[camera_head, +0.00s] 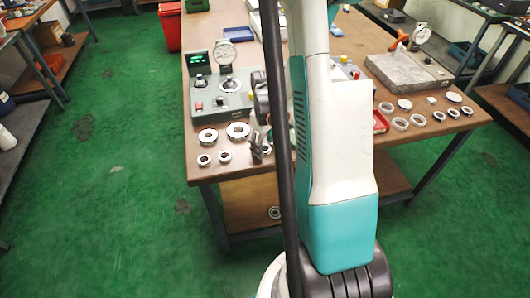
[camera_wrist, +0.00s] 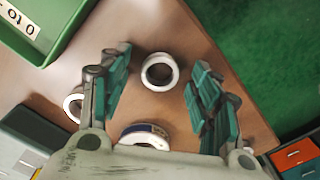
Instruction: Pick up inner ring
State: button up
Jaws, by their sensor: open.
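In the wrist view my gripper (camera_wrist: 160,58) is open, with one teal finger on each side of a small pale metal ring (camera_wrist: 148,80). The ring lies flat on the brown table, with clear gaps to both fingers. I cannot tell for sure which ring is the inner ring. A larger ring (camera_wrist: 145,136) sits near the gripper's base, partly hidden by it. Another ring (camera_wrist: 72,104) lies left, partly behind the left finger. In the head view my gripper (camera_head: 259,138) is low over the table's front edge, largely hidden by my arm.
More rings lie left of my gripper, including a large ring (camera_head: 238,131) and a small ring (camera_head: 204,160). A gauge box (camera_head: 220,103) stands behind them. A green tray (camera_wrist: 50,52) is at the wrist view's upper left. Several rings and a grey block (camera_head: 408,72) are right.

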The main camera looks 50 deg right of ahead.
jog(key=c, duration=1.1)
jog(key=shift+c, duration=0.2)
